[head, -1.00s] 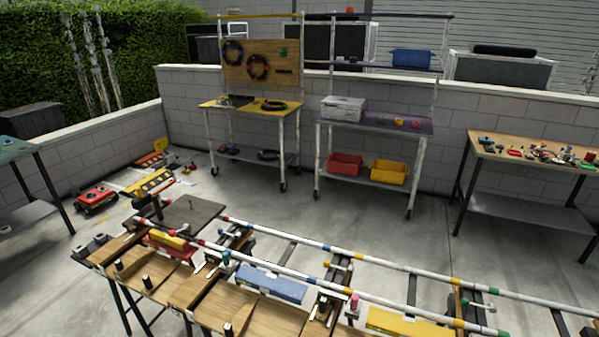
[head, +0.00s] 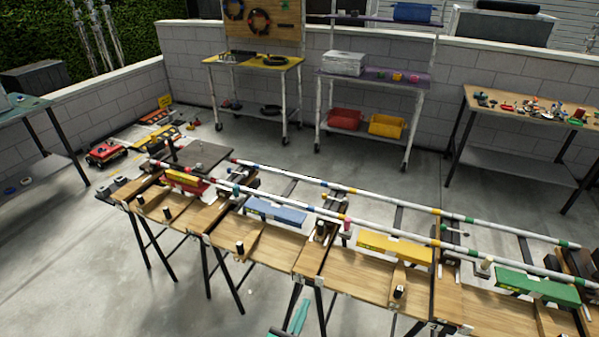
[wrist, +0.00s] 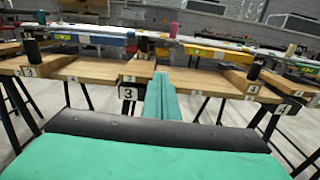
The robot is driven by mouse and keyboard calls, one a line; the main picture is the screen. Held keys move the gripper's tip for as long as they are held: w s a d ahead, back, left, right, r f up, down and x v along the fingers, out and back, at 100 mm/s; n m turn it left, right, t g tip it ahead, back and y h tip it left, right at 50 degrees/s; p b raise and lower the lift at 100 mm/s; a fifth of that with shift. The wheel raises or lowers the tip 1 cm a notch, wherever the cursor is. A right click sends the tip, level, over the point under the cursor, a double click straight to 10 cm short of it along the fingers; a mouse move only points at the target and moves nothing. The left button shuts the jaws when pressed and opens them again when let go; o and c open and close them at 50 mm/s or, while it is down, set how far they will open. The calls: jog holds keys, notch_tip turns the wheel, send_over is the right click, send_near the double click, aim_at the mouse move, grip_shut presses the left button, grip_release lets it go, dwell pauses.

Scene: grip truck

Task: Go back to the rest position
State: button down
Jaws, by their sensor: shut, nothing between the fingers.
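My gripper shows at the bottom of the head view as teal fingers (head: 292,322), in front of the near edge of the long wooden workbench (head: 262,247). In the wrist view the teal fingers (wrist: 160,98) lie together, shut and empty, pointing at the bench's front edge beside a label reading 3. They appear apart from the bench. The rest of my arm is out of the head view.
The bench carries two striped rails and red, blue (head: 276,211), yellow (head: 395,247) and green (head: 538,286) blocks. Black pegs stand along its front. Behind are a yellow-topped cart (head: 253,63), a purple-topped cart (head: 372,79) and a cluttered table (head: 530,118). Concrete floor lies open at left.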

jog(key=s+a+f+m+g+y, duration=0.1)
jog(key=s+f+m+g+y, duration=0.15)
jog(key=s+m, duration=0.65)
jog(key=s+a+f+m+g+y, duration=0.1)
jog(key=s+a+f+m+y, duration=0.2)
jog(key=s, duration=1)
jog(key=s+d+r+m+t+y, duration=0.1)
jog(key=s+d+r+m+t, duration=0.1)
jog(key=s+r+m, duration=1.3)
notch_tip(320, 180, up, 4)
jog(key=m, duration=0.3)
jog(key=shift+s+d+f+m, duration=0.2)
jog(key=shift+s+m, duration=0.1)
jog(key=shift+s, duration=0.1)
